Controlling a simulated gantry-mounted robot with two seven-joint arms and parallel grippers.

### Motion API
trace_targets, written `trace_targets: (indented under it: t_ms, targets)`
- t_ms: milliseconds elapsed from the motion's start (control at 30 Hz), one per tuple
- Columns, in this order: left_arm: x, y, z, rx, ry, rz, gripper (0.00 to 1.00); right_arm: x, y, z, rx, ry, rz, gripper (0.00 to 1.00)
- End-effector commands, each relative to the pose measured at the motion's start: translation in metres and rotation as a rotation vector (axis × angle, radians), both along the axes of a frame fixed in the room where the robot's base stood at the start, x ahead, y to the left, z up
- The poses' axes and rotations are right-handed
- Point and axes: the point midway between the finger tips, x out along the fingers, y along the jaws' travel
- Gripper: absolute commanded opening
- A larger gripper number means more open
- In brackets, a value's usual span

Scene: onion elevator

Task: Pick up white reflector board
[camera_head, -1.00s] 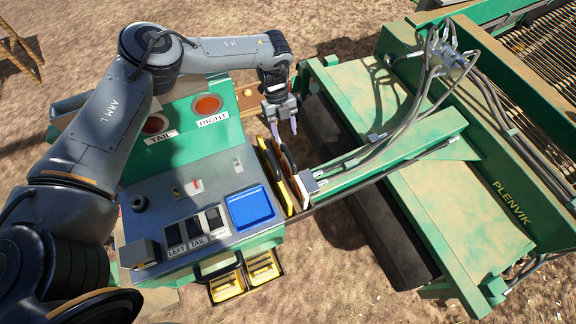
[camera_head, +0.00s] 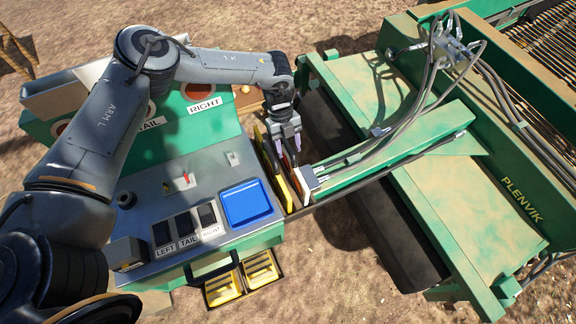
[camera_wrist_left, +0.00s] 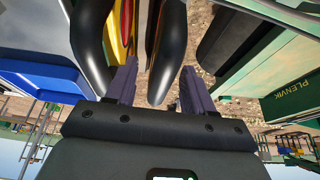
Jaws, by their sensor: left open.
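My left gripper (camera_head: 288,147) is open over the narrow slotted rack at the right edge of the console, fingers pointing down. Upright boards stand there, with yellow (camera_head: 274,180) and dark edges showing. A small white piece (camera_head: 308,178) shows at the rack's right end; I cannot tell whether it is the white reflector board. In the left wrist view, the open fingers (camera_wrist_left: 160,72) are on either side of a black curved edge (camera_wrist_left: 166,50). Another black curved edge (camera_wrist_left: 91,45) lies left of it, by a yellow and red part (camera_wrist_left: 121,28). No white board face is clear.
A blue tray (camera_head: 246,204) and several switches sit on the console left of the rack. Yellow pedals (camera_head: 241,277) are below. A green machine beam (camera_head: 390,155) with hoses lies close on the right.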

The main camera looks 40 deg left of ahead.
Motion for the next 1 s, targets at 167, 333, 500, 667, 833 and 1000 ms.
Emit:
trace_targets:
  t_ms: [167, 333, 500, 667, 833, 1000]
  targets:
    - [-0.0002, -0.0009, -0.0013, 0.000, 0.000, 0.001, 0.53, 0.0001, -0.0002, -0.0010, -0.001, 0.000, 0.001, 0.43]
    - [-0.0002, -0.0009, -0.0012, 0.000, 0.000, 0.000, 0.44, 0.0005, -0.0009, -0.0007, -0.004, -0.002, 0.003, 0.43]
    - [-0.0003, -0.0009, -0.0013, 0.000, 0.000, 0.000, 0.17, 0.0005, -0.0014, -0.0007, -0.006, -0.002, 0.004, 0.43]
    - [-0.0004, -0.0010, -0.0013, 0.000, 0.000, 0.000, 0.00, 0.0005, -0.0013, -0.0006, -0.006, -0.002, 0.004, 0.43]
    - [-0.0005, -0.0010, -0.0014, -0.001, 0.000, 0.000, 0.00, 0.0006, -0.0012, -0.0006, -0.006, -0.003, 0.004, 0.43]
    - [-0.0005, -0.0010, -0.0015, -0.001, 0.000, 0.000, 0.00, 0.0006, -0.0010, -0.0004, -0.005, -0.003, 0.004, 0.43]
